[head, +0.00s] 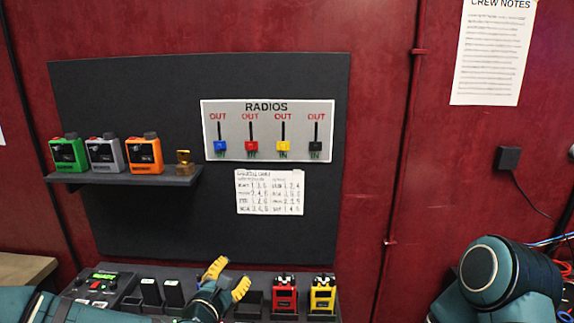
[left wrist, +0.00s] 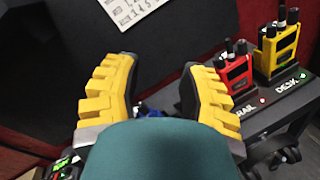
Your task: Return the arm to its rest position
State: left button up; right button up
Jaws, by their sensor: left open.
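My left gripper (head: 228,279) has yellow fingers and stands apart, open, at the bottom middle of the head view, above the charger shelf. In the left wrist view its two yellow fingers (left wrist: 160,95) are spread, with nothing seen held between them. A small blue thing shows between them, too hidden to tell what it is. A red radio (head: 285,297) and a yellow radio (head: 322,296) stand upright in the shelf to the right of the gripper. My right arm shows at the lower right of the head view, but its gripper is out of view.
A dark board holds a RADIOS panel (head: 267,131) with blue, red, yellow and black sliders. A charger unit (head: 100,286) with green lights is at lower left. Space before the board's middle is free.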

pick_arm(q)
jog(key=s+d+f+m+g, duration=0.2)
jog(key=s+f+m+g, duration=0.15)
jog(key=f, duration=0.25)
jog(key=s+d+f+m+g+h, duration=0.1)
jog(key=s+d+f+m+g, duration=0.15)
jog(key=f+m, duration=0.35)
jog(key=s+d+f+m+g, duration=0.1)
jog(key=s+f+m+g, duration=0.15)
jog(key=f, duration=0.45)
jog(key=s+a+f+m+g+y+b, duration=0.1)
jog(key=s+a+f+m+g+y, duration=0.1)
jog(key=s+f+m+g, duration=0.4)
jog(key=s+a+f+m, duration=0.1)
jog(key=s+f+m, duration=0.4)
jog(key=s, duration=0.3)
jog(key=shift+s+f+b, duration=0.35)
jog(key=shift+s+f, duration=0.05)
jog(key=shift+f, duration=0.3)
pick_arm(e)
jog(key=shift+s+f, duration=0.5)
jog(key=shift+f, duration=0.35)
pick_arm(q)
jog(key=shift+o, duration=0.3)
